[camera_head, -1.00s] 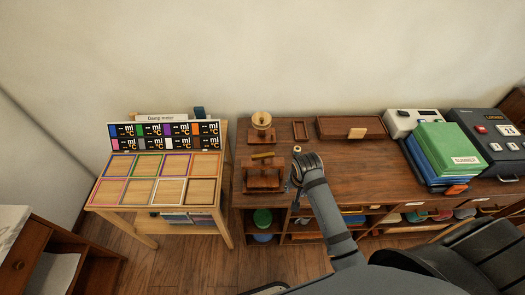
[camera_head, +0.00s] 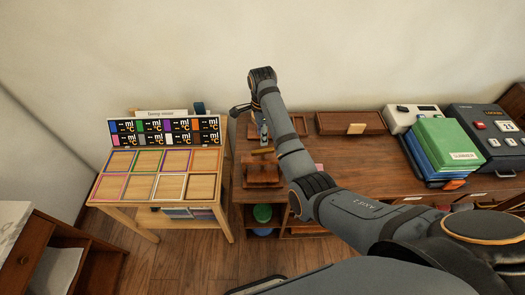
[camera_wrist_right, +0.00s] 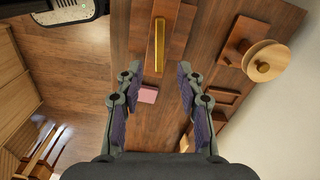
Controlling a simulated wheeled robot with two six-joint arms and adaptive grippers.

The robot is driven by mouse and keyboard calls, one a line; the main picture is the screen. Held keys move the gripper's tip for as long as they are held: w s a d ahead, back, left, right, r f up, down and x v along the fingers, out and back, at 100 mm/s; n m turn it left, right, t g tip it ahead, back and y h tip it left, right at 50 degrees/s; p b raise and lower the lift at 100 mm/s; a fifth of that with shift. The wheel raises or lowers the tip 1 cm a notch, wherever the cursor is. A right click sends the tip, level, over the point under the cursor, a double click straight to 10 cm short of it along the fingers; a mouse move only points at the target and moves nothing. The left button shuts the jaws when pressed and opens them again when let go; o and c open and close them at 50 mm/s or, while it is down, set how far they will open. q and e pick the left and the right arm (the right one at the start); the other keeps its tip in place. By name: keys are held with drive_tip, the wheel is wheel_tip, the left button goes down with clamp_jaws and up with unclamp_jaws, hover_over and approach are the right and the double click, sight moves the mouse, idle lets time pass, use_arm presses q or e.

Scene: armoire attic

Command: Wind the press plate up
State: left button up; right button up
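The wooden press (camera_head: 263,174) stands near the left front of the brown desk, with a brass bar (camera_head: 262,152) across its top. In the right wrist view the brass bar (camera_wrist_right: 159,45) lies beyond the fingertips, roughly lined up with the gap between them. My right gripper (camera_wrist_right: 157,78) is open and empty, its two dark-padded fingers apart on either side of that gap. In the head view my right arm reaches over the desk, and the gripper (camera_head: 264,135) hangs just behind the bar, partly hidden. I cannot make out the press plate itself. My left gripper is not in view.
A pink pad (camera_wrist_right: 148,94) lies on the desk near the press. A round wooden piece on a base (camera_wrist_right: 265,62) stands beside it. A wooden box (camera_head: 350,123), green and blue binders (camera_head: 445,147) and machines are farther right. A sample table (camera_head: 160,160) stands left.

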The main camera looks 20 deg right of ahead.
sight(263, 150)
wheel_tip(263, 150, down, 10)
drive_tip(key=shift+f+p, duration=0.1)
drive_tip(key=shift+p, duration=0.6)
drive_tip(key=shift+c, duration=0.4)
clamp_jaws()
